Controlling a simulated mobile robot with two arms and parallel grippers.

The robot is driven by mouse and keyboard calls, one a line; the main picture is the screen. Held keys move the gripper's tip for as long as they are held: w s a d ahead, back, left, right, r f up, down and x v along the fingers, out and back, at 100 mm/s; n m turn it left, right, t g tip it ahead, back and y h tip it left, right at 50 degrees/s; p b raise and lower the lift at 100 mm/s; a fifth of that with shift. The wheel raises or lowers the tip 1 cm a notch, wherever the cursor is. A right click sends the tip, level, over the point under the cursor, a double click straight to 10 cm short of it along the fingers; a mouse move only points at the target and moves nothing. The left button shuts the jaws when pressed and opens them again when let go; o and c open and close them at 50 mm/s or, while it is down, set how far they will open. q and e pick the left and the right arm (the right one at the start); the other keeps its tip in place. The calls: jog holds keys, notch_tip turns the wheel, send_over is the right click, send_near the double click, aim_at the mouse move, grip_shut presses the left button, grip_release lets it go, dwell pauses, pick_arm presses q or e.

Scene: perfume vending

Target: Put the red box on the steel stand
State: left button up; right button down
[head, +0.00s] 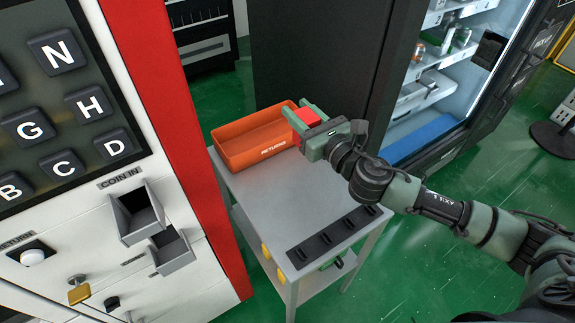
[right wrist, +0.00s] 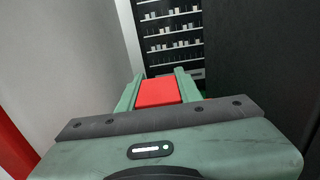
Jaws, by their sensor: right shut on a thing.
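My right gripper (head: 304,118) is shut on the red box (head: 309,116), at the right end of the orange bin. The box also shows in the right wrist view (right wrist: 158,92), between the two green fingers. I cannot tell how far it is above or inside the bin rim. A grey metal stand (head: 262,206) with a lower shelf stands in the middle of the head view, and the orange bin (head: 240,160) marked RETURNS rests on its far end. My left gripper is not in view.
A black strip with slots (head: 335,238) lies along the stand's near right edge. The stand's top between bin and strip is clear. A red and white vending machine (head: 190,150) rises at the left. A dark cabinet (head: 310,50) and open lit fridge (head: 435,85) stand behind.

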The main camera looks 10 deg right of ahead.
jog(key=f, duration=0.2)
jog(key=s+f+b, duration=0.1)
jog(key=f, duration=0.2)
jog(key=f+b, duration=0.1)
jog(key=f, duration=0.1)
jog(key=shift+s+d+f, duration=0.15)
jog(key=shift+s+d, duration=0.05)
jog(key=shift+d, duration=0.05)
jog(key=shift+w+a+f+b, duration=0.15)
jog(key=shift+f+b, duration=1.3)
jog(key=shift+f, duration=1.35)
jog(key=shift+w+d+f+b, duration=0.1)
jog(key=shift+f+b, duration=1.3)
jog(key=shift+f, duration=1.4)
jog(key=shift+f, duration=0.25)
jog(key=c, duration=1)
grip_release()
jog(key=shift+r, duration=0.1)
jog(key=shift+o, duration=0.2)
